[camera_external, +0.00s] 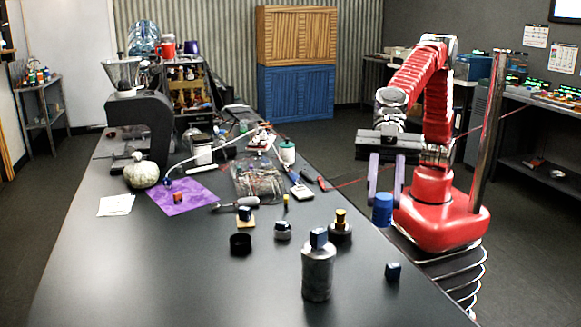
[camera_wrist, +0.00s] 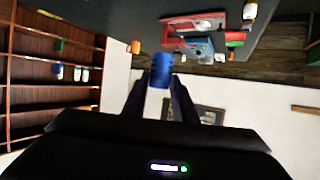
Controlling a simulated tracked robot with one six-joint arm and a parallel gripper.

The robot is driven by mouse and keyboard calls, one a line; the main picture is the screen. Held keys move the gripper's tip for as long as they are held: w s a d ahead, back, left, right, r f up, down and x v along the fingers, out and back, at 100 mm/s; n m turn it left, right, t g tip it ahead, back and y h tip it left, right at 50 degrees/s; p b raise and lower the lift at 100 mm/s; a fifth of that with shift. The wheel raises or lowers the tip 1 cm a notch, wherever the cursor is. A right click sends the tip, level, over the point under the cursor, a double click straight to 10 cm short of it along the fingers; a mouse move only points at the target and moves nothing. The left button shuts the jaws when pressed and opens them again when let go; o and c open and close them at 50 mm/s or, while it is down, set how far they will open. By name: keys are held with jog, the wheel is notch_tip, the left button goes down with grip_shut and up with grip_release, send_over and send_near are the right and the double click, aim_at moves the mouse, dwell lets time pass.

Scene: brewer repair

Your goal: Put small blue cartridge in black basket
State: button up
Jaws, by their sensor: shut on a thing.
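My gripper (camera_external: 384,192) is shut on a blue cylinder (camera_external: 382,209), which looks like the small blue cartridge. The arm holds it at the right edge of the black table, between the dark fingers and pointing down. In the wrist view the cartridge (camera_wrist: 160,71) shows between the fingertips of my gripper (camera_wrist: 161,84). A small black round cup (camera_external: 240,244) stands on the table to the left of the gripper; it may be the black basket. Its inside is too small to tell.
A grey bottle with a blue cap (camera_external: 318,266) stands in front. A small dark blue block (camera_external: 393,271) lies near the right table edge. Several small capped pieces, including one with a yellow top (camera_external: 340,222), stand near the cup. The front left of the table (camera_external: 150,270) is clear.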

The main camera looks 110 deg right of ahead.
jog(key=w+d+m+t, duration=0.1)
jog(key=w+d, duration=1.1)
jog(key=d, duration=0.3)
jog(key=m+t+h, duration=0.1)
jog(key=h, duration=0.1)
send_over(245, 234)
notch_tip(245, 234, down, 10)
jog(key=shift+f, duration=0.55)
jog(key=shift+f, duration=3.1)
jog(key=shift+f, duration=1.9)
